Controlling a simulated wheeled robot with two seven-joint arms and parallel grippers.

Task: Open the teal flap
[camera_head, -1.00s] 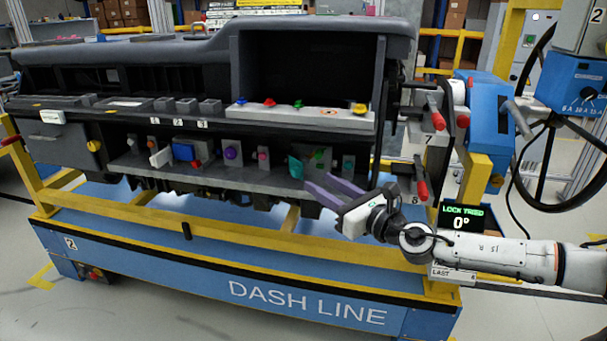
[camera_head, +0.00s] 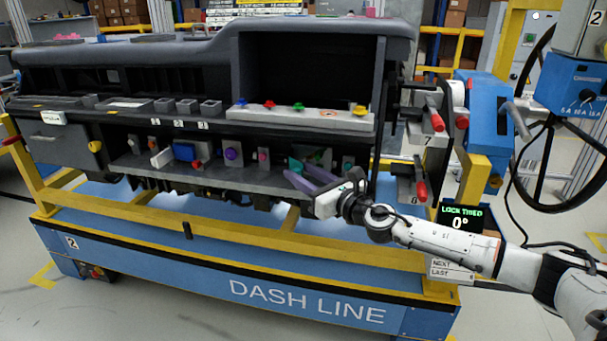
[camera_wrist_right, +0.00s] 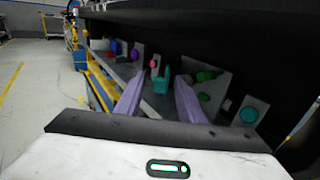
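The teal flap (camera_head: 296,165) is on the lower shelf of the dashboard module, towards its right half, partly hidden behind my right gripper (camera_head: 298,174). In the right wrist view the teal flap (camera_wrist_right: 161,84) shows beyond and between the two purple fingers of my right gripper (camera_wrist_right: 159,80). The fingers are apart with nothing visible held between them. I cannot tell whether a finger touches the flap. My left gripper is not in view.
On the same shelf are a purple knob (camera_head: 231,153), a pink part (camera_head: 263,155), a blue block (camera_head: 184,152) and green parts (camera_wrist_right: 206,76). The shelf above (camera_head: 300,117) overhangs this row. Red-handled levers (camera_head: 437,121) stick out at the module's right end.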

